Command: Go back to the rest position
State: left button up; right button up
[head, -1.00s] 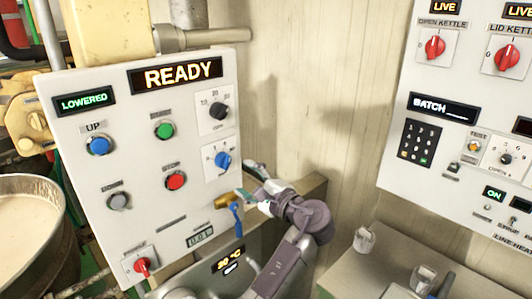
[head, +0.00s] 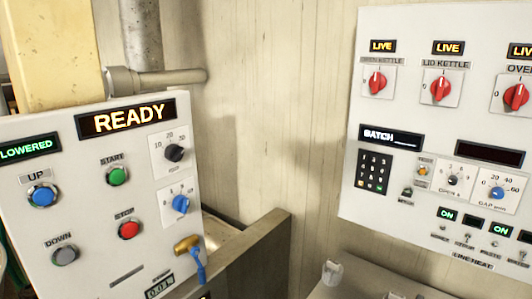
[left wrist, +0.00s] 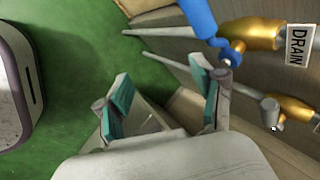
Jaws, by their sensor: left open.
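My left gripper (left wrist: 160,88) shows in the left wrist view, with its two teal-padded fingers spread apart and nothing between them. Green floor shows beyond the fingers. A brass valve (left wrist: 252,34) with a blue handle (left wrist: 200,18) and a DRAIN label is just beyond the fingers at the upper right, apart from them. A second brass valve (left wrist: 288,107) is at the right. Neither gripper shows in the head view, and my right gripper is in no frame.
In the head view, a control panel (head: 85,215) reading READY and LOWERED stands at the left. Its brass valve (head: 187,244) is at the lower right. A second panel (head: 400,205) with red knobs is on the right, above a ledge (head: 360,283) holding a small pale object (head: 332,272).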

pick_arm(q)
jog(key=s+a+f+n+g+h, duration=0.1)
jog(key=s+f, duration=0.4)
jog(key=s, duration=0.7)
jog(key=s+a+f+n+g+h, duration=0.1)
jog(key=s+a+f+n, duration=0.3)
jog(key=s, duration=0.9)
jog(key=s+a+f+n+g+h, duration=0.1)
jog(key=s+f+n, duration=0.4)
jog(key=s, duration=0.8)
notch_tip(320, 180, down, 2)
jog(key=shift+s+a+f+g+b, duration=0.15)
jog(key=shift+a+f+g+b, duration=0.15)
jog(key=shift+a+g, duration=0.45)
